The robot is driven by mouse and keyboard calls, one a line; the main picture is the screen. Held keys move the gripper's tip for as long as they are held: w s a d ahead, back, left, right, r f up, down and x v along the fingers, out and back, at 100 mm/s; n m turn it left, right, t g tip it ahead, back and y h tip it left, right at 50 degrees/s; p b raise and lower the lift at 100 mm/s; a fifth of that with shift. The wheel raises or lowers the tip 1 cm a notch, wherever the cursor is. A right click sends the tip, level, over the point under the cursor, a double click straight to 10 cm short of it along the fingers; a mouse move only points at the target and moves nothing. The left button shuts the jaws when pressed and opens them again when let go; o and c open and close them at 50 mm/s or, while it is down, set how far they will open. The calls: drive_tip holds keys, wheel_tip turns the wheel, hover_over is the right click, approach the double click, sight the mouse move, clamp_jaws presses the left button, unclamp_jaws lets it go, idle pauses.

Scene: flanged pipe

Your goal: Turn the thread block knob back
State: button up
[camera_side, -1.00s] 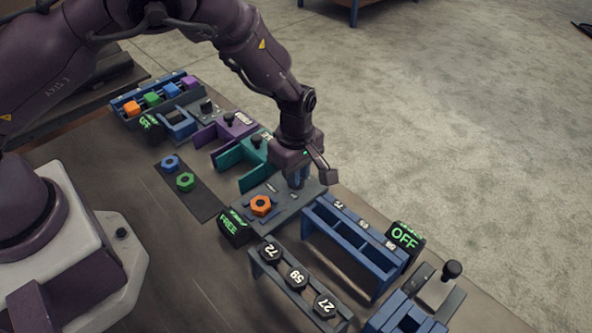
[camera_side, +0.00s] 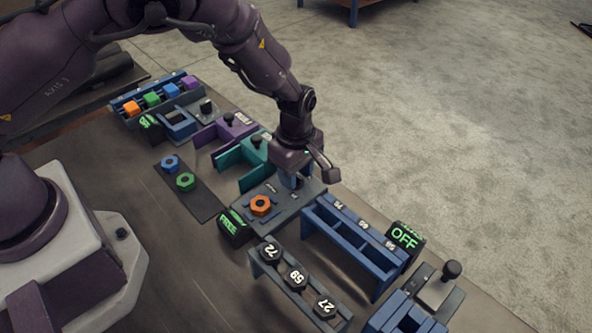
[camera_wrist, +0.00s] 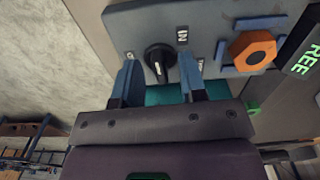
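The thread block (camera_side: 283,217) is a grey plate near the middle of the bench, with an orange hex nut (camera_side: 261,205) on it. The nut also shows in the wrist view (camera_wrist: 252,50). The block's black round knob (camera_wrist: 160,57) has a white mark and sits beside a small white label. My gripper (camera_wrist: 160,72) has its two blue fingers apart, one on each side of the knob, with slim gaps seeming to show. In the side view my gripper (camera_side: 297,181) is low over the block's far end and hides the knob.
A black sign reading FREE (camera_side: 234,226) stands at the block's near corner. A blue rack (camera_side: 345,240) is close on the right, a teal bracket (camera_side: 240,160) on the left. A rack of numbered black nuts (camera_side: 296,278) is in front.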

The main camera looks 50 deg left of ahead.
drive_tip(key=shift+r, duration=0.1)
wheel_tip(320, 180, up, 13)
idle(0.4)
